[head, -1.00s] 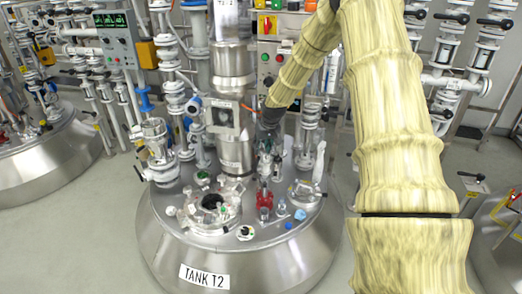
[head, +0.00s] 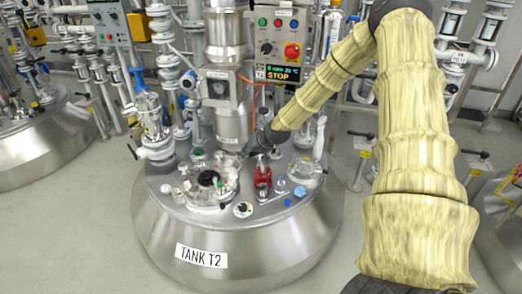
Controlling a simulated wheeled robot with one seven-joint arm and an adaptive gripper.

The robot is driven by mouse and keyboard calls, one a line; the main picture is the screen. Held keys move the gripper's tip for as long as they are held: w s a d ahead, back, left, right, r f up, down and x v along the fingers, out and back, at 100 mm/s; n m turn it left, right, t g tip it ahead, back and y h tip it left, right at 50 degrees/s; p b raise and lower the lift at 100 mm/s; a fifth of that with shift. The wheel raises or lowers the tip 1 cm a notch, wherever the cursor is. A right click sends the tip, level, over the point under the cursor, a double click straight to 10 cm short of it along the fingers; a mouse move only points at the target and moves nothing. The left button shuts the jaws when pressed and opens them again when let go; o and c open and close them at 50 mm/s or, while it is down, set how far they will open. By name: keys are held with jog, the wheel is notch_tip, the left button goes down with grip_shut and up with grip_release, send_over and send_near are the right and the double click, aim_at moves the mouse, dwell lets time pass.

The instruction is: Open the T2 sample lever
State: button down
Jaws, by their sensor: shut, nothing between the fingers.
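Tank T2 (head: 285,240) is the domed steel vessel in the middle, with its name label on the front. Its lid carries several fittings, among them a red fitting (head: 263,178) right of centre. My gripper (head: 254,153) is over the lid, just behind and above the red fitting, beside the steel column. It is small and dark here; it is shut and holds nothing. I cannot tell surely which fitting is the sample lever, and my gripper and wrist hide part of the lid behind them. Whether my gripper touches any fitting is unclear.
The steel agitator column (head: 230,90) rises close to the left of my gripper. A control panel (head: 280,40) showing STOP stands behind. A round glass port (head: 208,180) and white pipework (head: 165,90) are to the left. Grey floor (head: 75,235) is clear at front left.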

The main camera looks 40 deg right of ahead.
jog(key=s+a+f+m+t+b, duration=0.25)
jog(key=f+m+t+b, duration=0.45)
jog(key=b, duration=0.6)
jog(key=s+d+r+m+t+h+b, duration=0.3)
jog(key=s+d+m+t+h+b, duration=0.2)
jog(key=s+m+h+b, duration=0.45)
jog(key=b+x, duration=0.4)
jog(key=x, duration=1)
jog(key=shift+w+r+m+h, duration=0.25)
jog(key=shift+r+m+h, duration=0.1)
jog(key=shift+m, duration=0.1)
jog(key=shift+d, duration=0.15)
